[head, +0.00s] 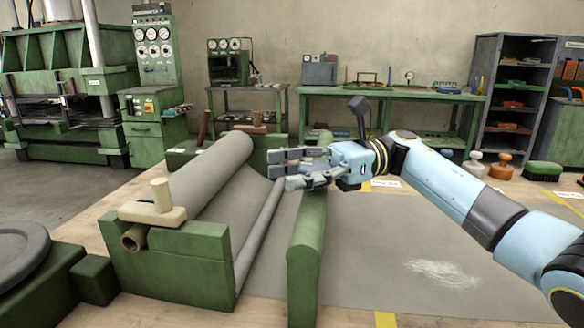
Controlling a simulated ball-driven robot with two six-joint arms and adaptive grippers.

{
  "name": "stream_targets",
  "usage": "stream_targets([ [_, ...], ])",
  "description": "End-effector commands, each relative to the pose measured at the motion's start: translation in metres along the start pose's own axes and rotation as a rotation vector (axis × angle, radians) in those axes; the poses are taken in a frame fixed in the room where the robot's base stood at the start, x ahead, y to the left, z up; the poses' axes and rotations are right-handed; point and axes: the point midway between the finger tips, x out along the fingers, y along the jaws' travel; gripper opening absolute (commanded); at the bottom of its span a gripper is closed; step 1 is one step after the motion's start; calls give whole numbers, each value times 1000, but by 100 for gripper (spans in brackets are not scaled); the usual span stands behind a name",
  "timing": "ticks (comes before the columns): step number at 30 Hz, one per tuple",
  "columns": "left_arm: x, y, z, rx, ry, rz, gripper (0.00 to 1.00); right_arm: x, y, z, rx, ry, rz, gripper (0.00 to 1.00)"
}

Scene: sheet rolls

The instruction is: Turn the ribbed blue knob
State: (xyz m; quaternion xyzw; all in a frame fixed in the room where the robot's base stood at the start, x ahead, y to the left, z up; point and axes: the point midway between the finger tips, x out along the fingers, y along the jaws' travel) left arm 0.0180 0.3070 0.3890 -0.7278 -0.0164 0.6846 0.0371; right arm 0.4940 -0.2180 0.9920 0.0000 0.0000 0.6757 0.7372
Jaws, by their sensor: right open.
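I cannot make out a ribbed blue knob in the head view. My right gripper (284,170) is open and empty. Its grey fingers point left, above the grey sheet and near the far part of the green bar (307,228). A grey sheet roll (212,168) rests in a green stand (172,262) left of the gripper. A cream T-shaped piece (160,205) sits on the stand's near end, above a brown tube end (134,238). My left gripper is not in view.
A flat grey sheet (400,245) with a white scuffed patch (442,273) covers the table to the right. A dark round disc (18,250) lies at the near left. White and orange-brown stamp-like pieces and a green brush (543,172) stand at the far right.

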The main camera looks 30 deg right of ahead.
Motion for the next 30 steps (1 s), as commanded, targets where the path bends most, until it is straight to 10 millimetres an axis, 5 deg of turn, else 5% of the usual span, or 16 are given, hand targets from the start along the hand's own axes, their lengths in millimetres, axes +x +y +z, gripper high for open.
stream_targets([
  [5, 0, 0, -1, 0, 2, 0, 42, 0, 0, 0, 0, 0, 0, 60],
  [19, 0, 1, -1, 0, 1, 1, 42, -1, 0, 0, 0, 1, 0, 0],
  [30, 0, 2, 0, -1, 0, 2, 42, -2, 0, 0, 0, 2, -1, 0],
])
